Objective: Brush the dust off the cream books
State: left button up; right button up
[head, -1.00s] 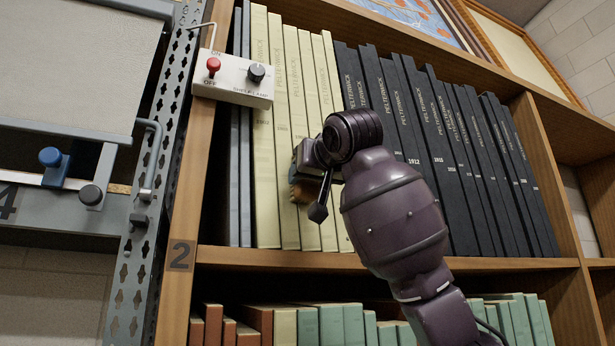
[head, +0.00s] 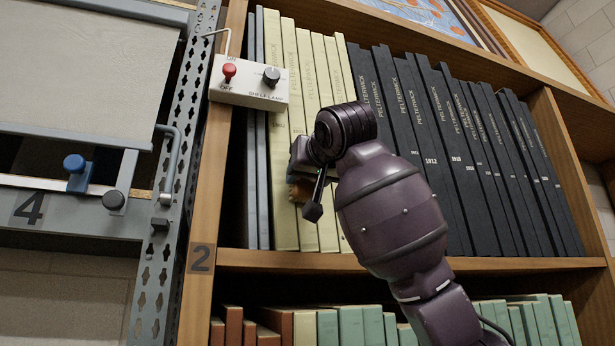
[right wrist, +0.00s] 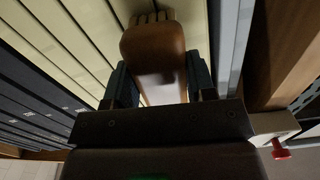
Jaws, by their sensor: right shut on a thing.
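The cream books (head: 281,140) stand upright in a row on the shelf, between narrow grey-blue books and black ones. My right gripper (head: 303,172) is in front of the cream spines and hides parts of them. It is shut on a brush with a brown wooden body (right wrist: 158,52), whose brown edge also shows in the head view (head: 299,189). The bristle end points at the cream spines in the right wrist view; whether it touches them I cannot tell. No dust can be made out clearly. My left gripper is not in view.
A shelf lamp switch box (head: 248,83) with a red lever and black knob is fixed at the left upright (head: 210,190). Black books (head: 440,150) fill the shelf to the right. Green and brown books (head: 350,326) stand on the shelf below. A grey metal rack (head: 180,150) stands left.

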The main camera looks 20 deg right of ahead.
jog(key=shift+s+d+b, duration=0.1)
jog(key=shift+s+b, duration=1.25)
jog(key=shift+s, duration=1.45)
jog(key=shift+s+b, duration=0.5)
jog(key=shift+s, duration=1)
